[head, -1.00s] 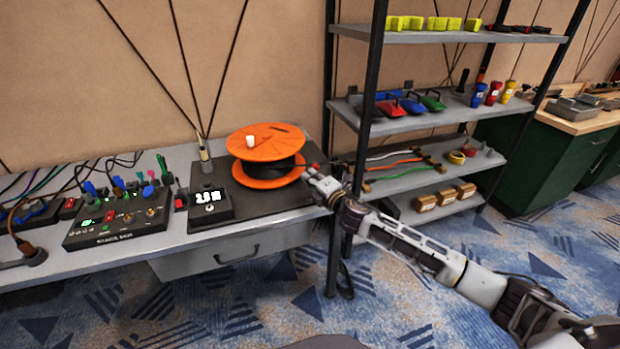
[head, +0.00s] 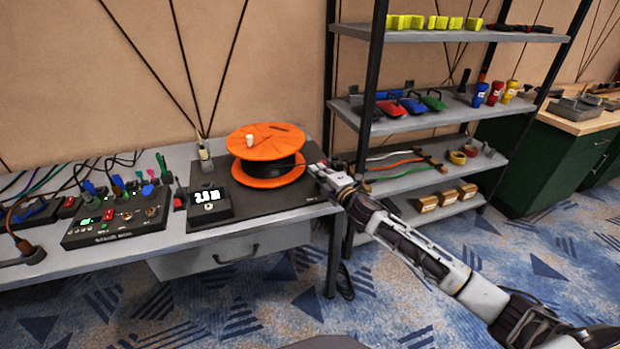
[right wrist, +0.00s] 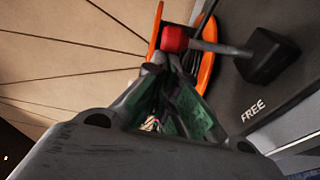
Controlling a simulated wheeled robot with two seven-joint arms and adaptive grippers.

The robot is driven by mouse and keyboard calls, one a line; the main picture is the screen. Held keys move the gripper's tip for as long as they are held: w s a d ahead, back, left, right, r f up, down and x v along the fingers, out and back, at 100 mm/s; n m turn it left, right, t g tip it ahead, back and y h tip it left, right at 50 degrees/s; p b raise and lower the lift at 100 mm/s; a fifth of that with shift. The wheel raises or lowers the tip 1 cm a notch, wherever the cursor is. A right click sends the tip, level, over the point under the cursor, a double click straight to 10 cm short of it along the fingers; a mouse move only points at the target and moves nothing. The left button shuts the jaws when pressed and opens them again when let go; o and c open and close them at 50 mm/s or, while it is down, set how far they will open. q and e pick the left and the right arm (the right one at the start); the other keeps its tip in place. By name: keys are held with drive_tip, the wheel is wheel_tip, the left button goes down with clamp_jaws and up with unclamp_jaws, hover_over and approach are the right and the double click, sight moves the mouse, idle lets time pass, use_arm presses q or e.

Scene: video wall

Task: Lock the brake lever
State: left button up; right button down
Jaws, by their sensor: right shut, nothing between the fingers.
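The brake lever has a red knob (right wrist: 175,39) on a grey shaft (right wrist: 222,48) that runs to a black block (right wrist: 268,56) in the right wrist view. The word FREE is printed on the dark base plate near the block. My right gripper (right wrist: 170,66) is shut and empty, its fingertips close against the knob; I cannot tell whether they touch. In the head view my right gripper (head: 322,174) is at the right end of the base plate (head: 262,204) and mostly hides the lever. My left gripper is not in view.
An orange cable spool (head: 266,141) stands on the base plate, left of my gripper. A small display box (head: 210,205) and a control box (head: 117,218) are further left on the bench. A shelf rack (head: 436,122) with a dark upright stands close on the right.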

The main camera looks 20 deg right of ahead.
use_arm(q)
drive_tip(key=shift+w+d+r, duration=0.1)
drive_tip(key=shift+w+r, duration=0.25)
use_arm(e)
drive_tip(key=d+m, duration=0.3)
drive_tip(key=d+m+t, duration=0.1)
drive_tip(key=m, duration=0.1)
drive_tip(key=shift+w+d+r, duration=0.1)
drive_tip(key=shift+d+r, duration=0.05)
drive_tip(key=shift+r, duration=0.1)
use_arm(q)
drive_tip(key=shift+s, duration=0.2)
